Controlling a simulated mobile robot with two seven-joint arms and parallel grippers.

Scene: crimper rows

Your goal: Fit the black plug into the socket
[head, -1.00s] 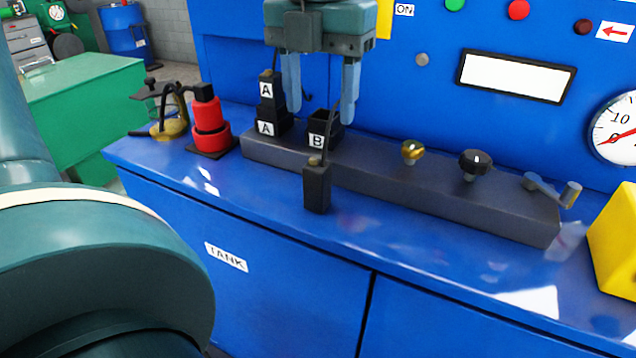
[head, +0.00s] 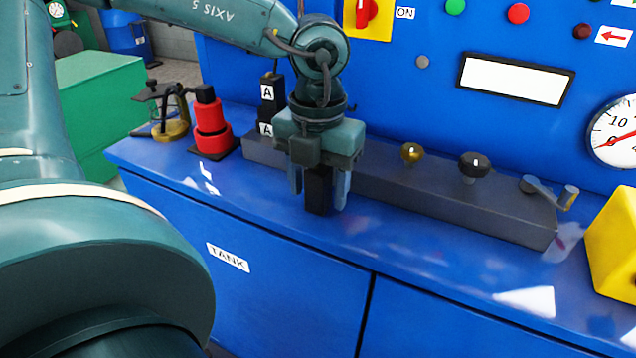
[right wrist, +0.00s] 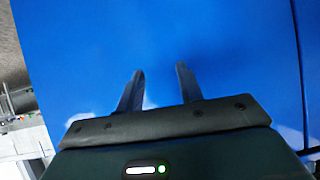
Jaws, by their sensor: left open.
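The black plug (head: 318,190) stands upright on the blue bench top in the head view, in front of the dark grey rail. My left gripper (head: 319,200) points down over it, with one finger on each side of the plug; the jaws are open. The gripper body hides the plug's top and the socket marked B. Another black plug marked A (head: 267,90) stands in the socket marked A (head: 265,129) at the rail's left end. My right gripper (right wrist: 160,74) shows in the right wrist view, its fingers apart and nothing between them, before a plain blue surface.
The grey rail (head: 450,205) carries a brass knob (head: 412,152), a black knob (head: 475,164) and a lever (head: 550,190). A red cylinder (head: 211,130) stands left of the rail. A yellow block (head: 615,240) sits at the right. The bench front strip is mostly clear.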

